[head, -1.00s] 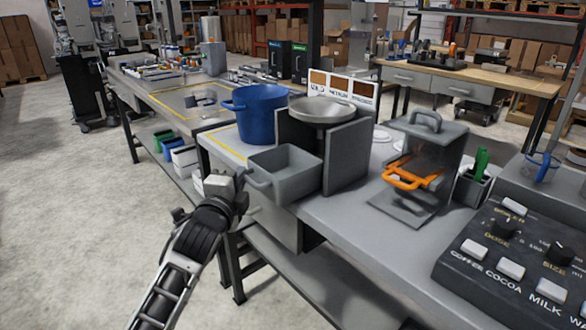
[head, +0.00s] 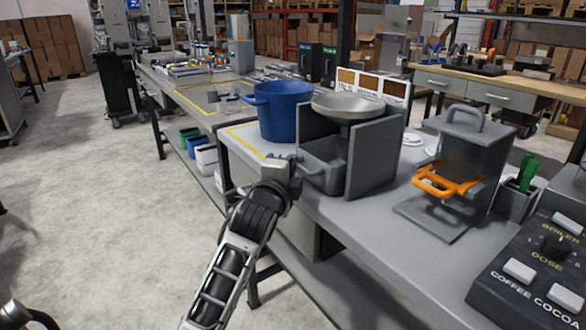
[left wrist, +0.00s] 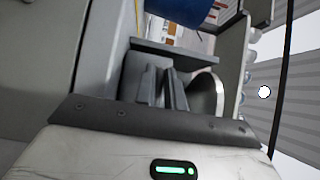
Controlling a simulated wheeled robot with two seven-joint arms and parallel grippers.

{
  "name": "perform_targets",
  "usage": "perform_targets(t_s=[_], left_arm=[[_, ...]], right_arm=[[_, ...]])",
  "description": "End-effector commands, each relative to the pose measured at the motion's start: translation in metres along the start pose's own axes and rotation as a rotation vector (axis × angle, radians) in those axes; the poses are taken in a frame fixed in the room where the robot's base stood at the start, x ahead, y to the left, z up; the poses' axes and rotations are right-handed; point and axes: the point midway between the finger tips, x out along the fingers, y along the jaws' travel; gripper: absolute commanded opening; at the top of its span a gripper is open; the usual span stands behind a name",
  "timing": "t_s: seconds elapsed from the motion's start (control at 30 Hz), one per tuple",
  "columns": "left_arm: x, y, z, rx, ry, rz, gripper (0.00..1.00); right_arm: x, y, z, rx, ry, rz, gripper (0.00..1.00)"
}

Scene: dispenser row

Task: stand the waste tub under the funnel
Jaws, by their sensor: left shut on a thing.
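The waste tub (head: 322,178) is a grey, square, open tub with a side handle. In the head view it stands upright between the side panels of the funnel stand, below the funnel (head: 348,106), a round metal bowl. Its far part is hidden by the bowl and panels. My left gripper (head: 294,172) is shut on the tub's handle at its near left side. The left wrist view shows the two fingers (left wrist: 163,86) close together, with the bowl (left wrist: 206,97) beside them.
A blue pot (head: 278,112) stands just left of the funnel stand (head: 374,155). To the right are a grey dispenser with an orange handle (head: 446,185) and a dark button panel (head: 530,260). Bare grey bench top (head: 365,222) lies in front of the stand.

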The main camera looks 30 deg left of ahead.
Motion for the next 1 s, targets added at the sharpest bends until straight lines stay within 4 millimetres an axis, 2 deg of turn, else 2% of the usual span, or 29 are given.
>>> perform_targets(t_s=[0.1, 0.13, 0.2, 0.57, 0.67, 1.0], left_arm=[[0.0, 0.002, 0.0, 0.0, 0.0, -0.002, 0.0], [0.0, 0.002, 0.0, 0.001, 0.0, 0.0, 0.17], [0.0, 0.002, 0.0, 0.001, 0.0, 0.0, 0.33], [-0.003, 0.0, 0.0, 0.0, 0.001, -0.001, 0.33], [-0.016, 0.0, 0.0, 0.002, 0.001, -0.001, 0.33], [-0.088, 0.001, 0.0, 0.0, 0.002, 0.001, 0.33]], right_arm=[[0.0, 0.0, 0.001, -0.001, 0.0, 0.0, 0.27], [0.0, 0.0, 0.001, -0.001, 0.0, 0.0, 0.27], [0.0, 0.0, 0.0, -0.001, 0.001, 0.0, 0.27], [0.001, 0.0, 0.0, -0.003, 0.003, -0.001, 0.27], [0.002, 0.0, -0.001, -0.003, 0.003, -0.001, 0.27], [0.002, 0.0, -0.001, -0.003, 0.004, -0.001, 0.27]])
